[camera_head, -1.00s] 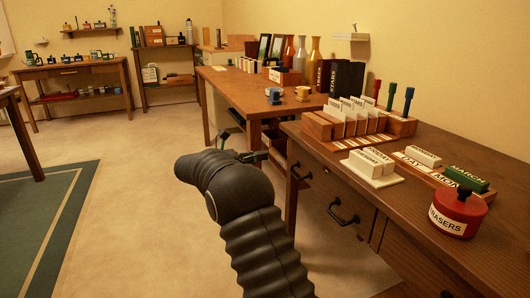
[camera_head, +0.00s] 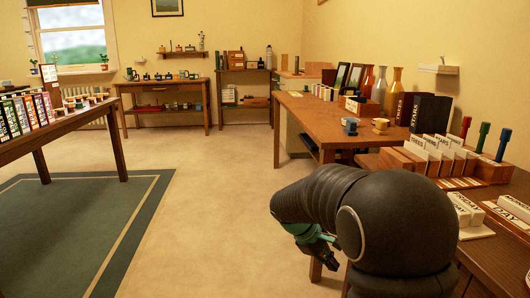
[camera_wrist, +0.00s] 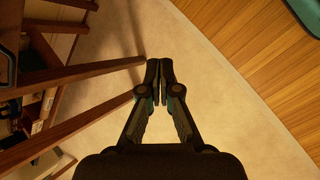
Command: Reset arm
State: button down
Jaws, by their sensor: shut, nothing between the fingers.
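My gripper shows in the wrist view (camera_wrist: 160,72) with its two fingers together and nothing between them. It points over the pale floor (camera_wrist: 205,115), beside dark wooden legs on the left. In the head view my gripper (camera_head: 322,252) is partly hidden by my dark, bent arm. It hangs in front of the desks, apart from the things on them.
The near desk (camera_head: 492,258) at right bears card holders and stamps. Behind it a wooden desk (camera_head: 305,112) holds cups, bottles and books. A table of books (camera_head: 75,122) stands at left. The floor (camera_head: 200,200) and green rug (camera_head: 70,225) are clear.

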jog(key=s+a+r+m+t+y+p, duration=0.1)
jog(key=s+r+m+t+y, duration=0.1)
jog(key=s, duration=1.1)
jog(key=s+r+m+t+y+p, duration=0.1)
jog(key=s+r+m+t+y, duration=0.2)
jog(key=s+r+m, duration=0.4)
jog(key=s+r+y, duration=0.1)
jog(key=s+r, duration=0.1)
jog(key=s, duration=0.5)
jog(key=shift+a+r+y, duration=0.3)
jog(key=shift+a+y, duration=0.1)
jog(key=shift+d, duration=0.15)
